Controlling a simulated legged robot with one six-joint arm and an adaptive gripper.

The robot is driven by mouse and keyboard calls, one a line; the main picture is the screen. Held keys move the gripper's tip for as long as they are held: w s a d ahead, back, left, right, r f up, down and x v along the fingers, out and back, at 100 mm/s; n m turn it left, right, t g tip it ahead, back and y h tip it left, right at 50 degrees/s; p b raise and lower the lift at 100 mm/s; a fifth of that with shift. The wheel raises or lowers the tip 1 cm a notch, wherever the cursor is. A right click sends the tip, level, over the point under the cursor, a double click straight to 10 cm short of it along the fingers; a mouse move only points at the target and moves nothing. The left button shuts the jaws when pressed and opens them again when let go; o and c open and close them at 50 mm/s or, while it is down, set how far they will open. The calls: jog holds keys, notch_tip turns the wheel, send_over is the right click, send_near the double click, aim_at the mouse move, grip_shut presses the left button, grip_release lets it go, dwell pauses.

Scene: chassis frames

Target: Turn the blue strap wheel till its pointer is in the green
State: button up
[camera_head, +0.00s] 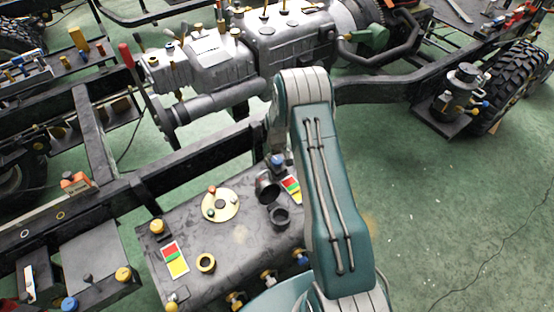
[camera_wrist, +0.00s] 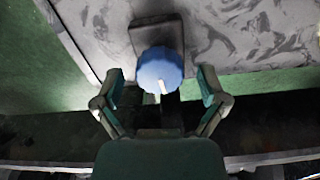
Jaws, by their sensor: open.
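The blue strap wheel (camera_wrist: 160,68) is a ribbed round knob on a dark bracket, with a pale pointer (camera_wrist: 162,87) on the side nearest my gripper. In the head view the wheel (camera_head: 277,160) shows small at the far edge of a dark tank, beside my arm. A striped card (camera_head: 291,188) with red, green and yellow lies near it. My gripper (camera_wrist: 161,80) is open, one finger on each side of the wheel, with a gap on both sides. The colour the pointer is on cannot be told. My arm hides most of the gripper in the head view.
The dark tank top (camera_head: 236,240) carries a round cream plate (camera_head: 220,205), a yellow wheel (camera_head: 157,226) and a second striped card (camera_head: 174,259). A black chassis rail (camera_head: 200,170) runs behind the tank. Green floor (camera_head: 440,200) is open at the right.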

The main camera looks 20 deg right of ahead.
aim_at(276, 159)
notch_tip(276, 159, up, 12)
dwell(0.6)
jog(key=shift+f, duration=0.1)
jog(key=f, duration=1.1)
jog(key=shift+w+f, duration=0.3)
jog(key=shift+f, duration=0.1)
jog(key=c, duration=1.2)
